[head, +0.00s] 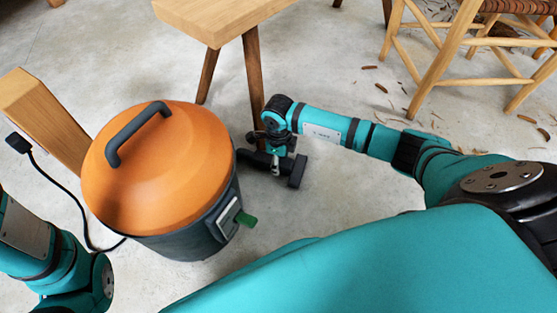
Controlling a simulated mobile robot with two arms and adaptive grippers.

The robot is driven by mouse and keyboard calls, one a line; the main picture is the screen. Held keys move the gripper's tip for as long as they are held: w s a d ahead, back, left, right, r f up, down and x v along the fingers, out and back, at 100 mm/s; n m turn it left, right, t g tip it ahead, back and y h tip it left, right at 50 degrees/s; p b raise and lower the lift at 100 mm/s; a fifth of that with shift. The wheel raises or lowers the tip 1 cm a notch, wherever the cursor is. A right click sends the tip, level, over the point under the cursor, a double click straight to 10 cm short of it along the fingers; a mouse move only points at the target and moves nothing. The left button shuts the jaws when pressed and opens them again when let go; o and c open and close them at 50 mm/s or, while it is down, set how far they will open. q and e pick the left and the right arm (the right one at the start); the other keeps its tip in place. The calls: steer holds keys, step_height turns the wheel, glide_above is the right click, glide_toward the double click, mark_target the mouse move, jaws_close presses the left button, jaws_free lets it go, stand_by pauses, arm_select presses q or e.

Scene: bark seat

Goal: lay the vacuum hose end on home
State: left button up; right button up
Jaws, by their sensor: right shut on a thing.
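The vacuum is a drum with an orange lid (155,165), a black handle and a dark grey body (195,243). My right gripper (274,160) is just right of the drum, low near the floor, pointing down. It is shut on the dark vacuum hose end (297,172), a short tube with a wider block at its right end. The tube's left end reaches close to the drum; I cannot tell whether it touches the drum or the floor. No place marked as home can be made out. My left arm shows at the lower left, but its gripper is out of view.
A wooden bench (215,18) stands behind the drum, one leg close behind my right gripper. A wooden beam (42,115) and a black plug (17,143) with a cable are at left. A chair (440,70) and bark pieces (380,88) are at upper right.

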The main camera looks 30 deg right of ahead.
steer(key=shift+f, duration=0.3)
steer(key=o, duration=1.6)
steer(key=shift+r, duration=0.1)
step_height(320, 180, up, 7)
steer(key=p, duration=0.6)
steer(key=shift+s, duration=0.1)
